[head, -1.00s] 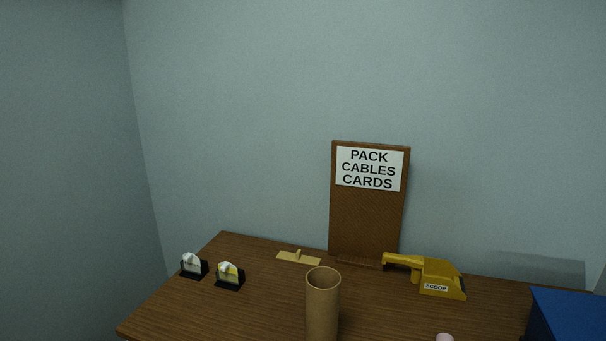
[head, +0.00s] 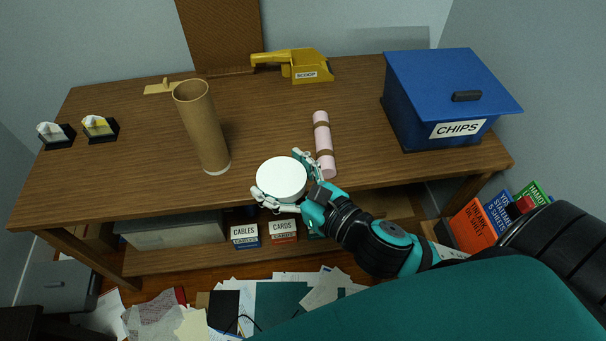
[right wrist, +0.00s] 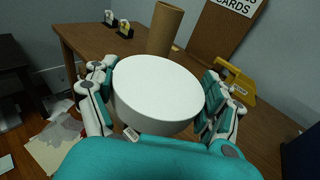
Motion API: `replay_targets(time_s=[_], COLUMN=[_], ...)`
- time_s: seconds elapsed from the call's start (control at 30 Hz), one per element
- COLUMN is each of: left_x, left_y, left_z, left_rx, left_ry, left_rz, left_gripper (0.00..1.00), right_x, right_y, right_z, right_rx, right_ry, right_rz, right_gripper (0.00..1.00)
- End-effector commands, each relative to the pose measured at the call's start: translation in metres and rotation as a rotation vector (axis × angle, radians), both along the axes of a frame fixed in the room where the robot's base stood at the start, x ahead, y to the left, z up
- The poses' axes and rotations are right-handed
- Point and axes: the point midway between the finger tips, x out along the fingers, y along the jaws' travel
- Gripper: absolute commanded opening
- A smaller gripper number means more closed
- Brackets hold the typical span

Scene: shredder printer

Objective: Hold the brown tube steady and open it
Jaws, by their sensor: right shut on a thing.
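The brown tube (head: 203,128) stands on the desk, left of centre in the head view. Its top end is open and uncovered, and a white rim shows at its base. It also shows in the right wrist view (right wrist: 165,30), behind the held lid. My right gripper (head: 279,176) is shut on a round white lid (head: 281,178) at the desk's front edge, to the right of the tube and apart from it. In the right wrist view the lid (right wrist: 157,85) sits between the fingers on both sides. My left gripper is not in view.
A pink roll (head: 323,140) lies right of the lid. Two small black holders (head: 100,128) sit at the left. Papers (head: 320,290) litter the floor. The desk around the tube is mostly clear.

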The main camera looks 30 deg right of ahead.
Motion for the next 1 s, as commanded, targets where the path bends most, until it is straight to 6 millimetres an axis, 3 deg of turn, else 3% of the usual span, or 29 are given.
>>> replay_targets(time_s=[0.4, 1.0], left_x=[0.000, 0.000], left_y=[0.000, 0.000], left_z=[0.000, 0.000], left_rx=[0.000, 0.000], left_ry=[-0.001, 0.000], left_rz=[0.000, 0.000], left_gripper=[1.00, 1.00], right_x=[0.024, 0.048], right_y=[0.048, 0.097], right_z=[0.015, 0.031], right_rx=[-0.004, -0.005], right_ry=[-0.003, 0.000], right_rz=[0.302, 0.614], right_gripper=[0.45, 0.45])
